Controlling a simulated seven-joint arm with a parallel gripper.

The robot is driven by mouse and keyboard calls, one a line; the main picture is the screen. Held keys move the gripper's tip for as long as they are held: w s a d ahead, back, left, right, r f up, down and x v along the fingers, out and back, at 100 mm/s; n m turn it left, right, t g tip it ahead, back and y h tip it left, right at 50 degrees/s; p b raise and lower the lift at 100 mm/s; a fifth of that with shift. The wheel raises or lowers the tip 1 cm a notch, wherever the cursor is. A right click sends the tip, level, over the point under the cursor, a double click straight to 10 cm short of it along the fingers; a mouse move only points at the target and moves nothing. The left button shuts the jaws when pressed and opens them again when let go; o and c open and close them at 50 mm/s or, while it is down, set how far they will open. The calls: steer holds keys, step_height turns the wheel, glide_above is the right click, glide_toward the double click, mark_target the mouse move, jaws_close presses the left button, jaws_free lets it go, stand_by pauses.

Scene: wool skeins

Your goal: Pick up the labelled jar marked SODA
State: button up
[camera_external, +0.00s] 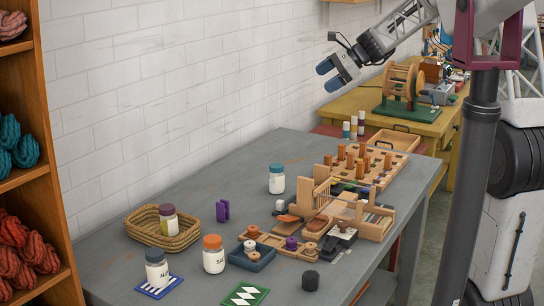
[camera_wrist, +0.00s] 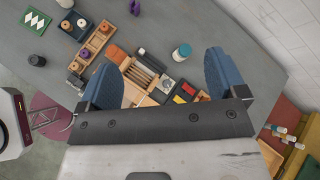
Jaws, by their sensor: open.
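Several lidded jars stand in the external view. A teal-lidded jar (camera_external: 276,180) stands alone on the grey table; it also shows in the wrist view (camera_wrist: 182,52). An orange-lidded jar (camera_external: 213,256) has a label that seems to start SA. A grey-lidded jar (camera_external: 157,270) has a label that seems to start AL. A purple-lidded jar (camera_external: 168,221) stands in a wicker basket (camera_external: 134,235). I cannot read SODA on any of them. My gripper (camera_external: 329,76) is open and empty, high above the table's far end, apart from every jar. Its blue fingers show in the wrist view (camera_wrist: 163,68).
Wooden trays and blocks (camera_external: 345,210) crowd the table's right side. A blue tray (camera_external: 251,258) and black knob (camera_external: 310,281) lie in front. A patterned blue mat (camera_external: 160,288) lies under the grey-lidded jar. A shelf (camera_external: 58,120) stands left.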

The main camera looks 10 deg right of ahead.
steer(key=w+f+m+t+y, duration=0.1)
steer(key=w+f+m, duration=0.15)
steer(key=w, duration=0.45)
steer(key=w+f+m+t+y, duration=0.1)
steer(key=w+m, duration=0.2)
steer(key=w, duration=0.4)
glide_toward(277, 179)
steer(key=w+d, duration=0.1)
steer(key=w+d+f, duration=0.1)
steer(key=shift+w+d, duration=0.15)
steer(key=shift+d, duration=0.2)
steer(key=shift+x, duration=3.4)
steer(key=shift+a+r, duration=0.1)
steer(key=shift+r, duration=0.05)
steer(key=shift+x, duration=2.55)
steer(key=shift+r, duration=0.1)
steer(key=c, duration=1.1)
